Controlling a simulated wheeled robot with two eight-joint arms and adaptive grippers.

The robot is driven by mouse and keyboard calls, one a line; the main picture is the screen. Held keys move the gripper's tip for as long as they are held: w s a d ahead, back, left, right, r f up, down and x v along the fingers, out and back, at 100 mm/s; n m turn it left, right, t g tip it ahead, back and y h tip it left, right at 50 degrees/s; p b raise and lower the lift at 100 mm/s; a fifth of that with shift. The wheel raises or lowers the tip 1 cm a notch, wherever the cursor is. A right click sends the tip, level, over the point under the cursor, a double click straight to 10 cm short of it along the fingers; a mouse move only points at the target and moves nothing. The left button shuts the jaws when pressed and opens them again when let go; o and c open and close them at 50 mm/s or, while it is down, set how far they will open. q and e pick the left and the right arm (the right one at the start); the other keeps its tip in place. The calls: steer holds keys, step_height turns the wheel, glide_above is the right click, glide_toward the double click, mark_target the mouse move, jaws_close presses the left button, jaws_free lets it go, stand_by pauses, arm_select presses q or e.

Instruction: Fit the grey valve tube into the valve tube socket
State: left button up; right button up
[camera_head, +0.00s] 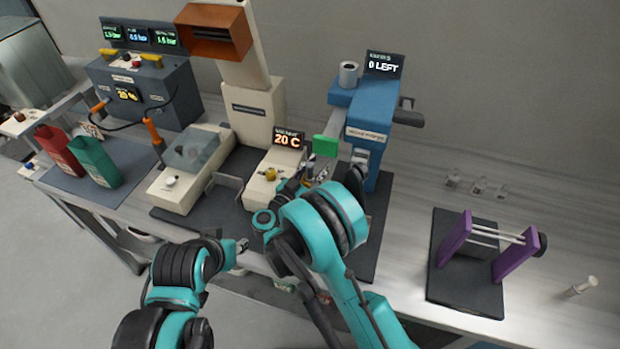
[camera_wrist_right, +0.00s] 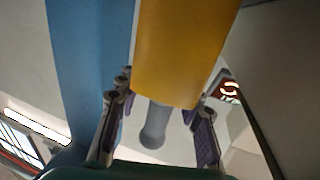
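My right gripper (camera_head: 312,174) is beside the front of the blue machine (camera_head: 373,118) in the head view, partly hidden by my arm. In the right wrist view, its fingers (camera_wrist_right: 162,125) stand apart on either side of a grey round-ended tube (camera_wrist_right: 154,127). A large yellow part (camera_wrist_right: 180,55) lies close above that tube. I cannot tell whether the fingertips press on the yellow part or whether this is the valve tube. My left gripper (camera_head: 241,245) is low near the table's front edge, too small to read. I cannot make out the valve tube socket.
A beige machine (camera_head: 257,112) with a 20 C display (camera_head: 287,139) stands left of the blue machine. Red (camera_head: 57,150) and green (camera_head: 95,160) containers are far left.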

jaws_close()
stand_by(0.3)
